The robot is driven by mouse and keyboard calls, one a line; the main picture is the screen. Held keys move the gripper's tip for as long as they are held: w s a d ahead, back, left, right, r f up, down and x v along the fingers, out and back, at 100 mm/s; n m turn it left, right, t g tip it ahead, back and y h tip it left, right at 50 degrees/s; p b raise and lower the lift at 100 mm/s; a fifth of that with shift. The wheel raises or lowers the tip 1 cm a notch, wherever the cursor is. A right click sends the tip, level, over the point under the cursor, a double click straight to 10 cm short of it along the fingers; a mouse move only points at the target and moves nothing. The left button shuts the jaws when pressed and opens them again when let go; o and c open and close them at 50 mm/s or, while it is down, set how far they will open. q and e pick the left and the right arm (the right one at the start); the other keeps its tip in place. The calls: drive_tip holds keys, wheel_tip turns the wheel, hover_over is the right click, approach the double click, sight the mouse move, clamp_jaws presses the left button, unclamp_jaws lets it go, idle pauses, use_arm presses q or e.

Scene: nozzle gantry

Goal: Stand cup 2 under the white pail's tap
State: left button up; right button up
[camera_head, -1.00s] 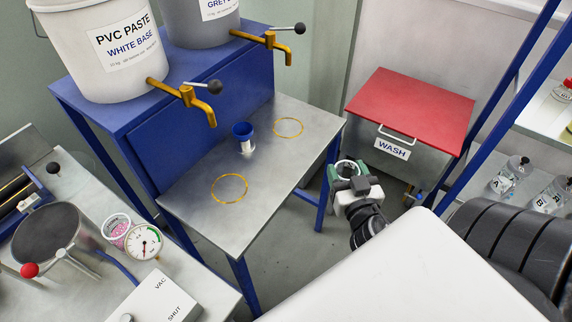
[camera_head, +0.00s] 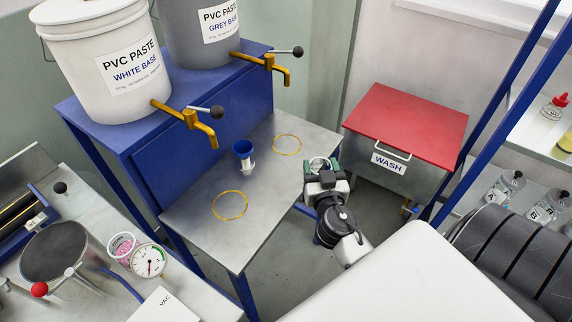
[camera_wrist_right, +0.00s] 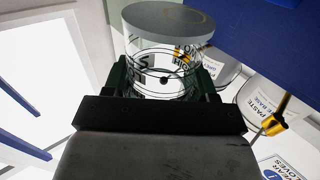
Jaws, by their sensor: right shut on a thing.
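My right gripper (camera_head: 321,168) is shut on a clear cup (camera_head: 320,162), held upright just off the right edge of the metal table (camera_head: 200,225). In the right wrist view the clear cup (camera_wrist_right: 160,62) sits between the fingers, with dark marking on its wall; I cannot read its number surely. The white pail (camera_head: 95,85) stands on the blue stand at left. Its brass tap (camera_head: 190,117) with a black-knobbed lever points over the table. A yellow ring (camera_head: 230,191) lies on the table below that tap. My left gripper is out of view.
A small blue-topped vessel (camera_head: 243,148) stands between the near ring and a farther ring (camera_head: 287,135). The grey pail (camera_head: 200,35) has its own tap (camera_head: 270,62). A red-lidded wash bin (camera_head: 405,120) stands right. The table front is clear.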

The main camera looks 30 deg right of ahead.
drive_tip(key=w+a+p, duration=0.2)
drive_tip(key=w+a, duration=0.1)
drive_tip(key=w, duration=0.5)
drive_tip(key=f, duration=0.6)
drive_tip(key=shift+w+a+f+b, duration=0.1)
drive_tip(key=shift+w+a+b, duration=0.15)
drive_tip(key=shift+b, duration=0.1)
drive_tip(key=shift+w+a+f, duration=0.15)
drive_tip(key=shift+w+f, duration=0.1)
drive_tip(key=shift+w, duration=0.05)
drive_tip(key=shift+f+b, duration=0.2)
drive_tip(key=shift+b, duration=0.25)
drive_tip(key=o, duration=0.9)
drive_tip(key=shift+r, duration=0.1)
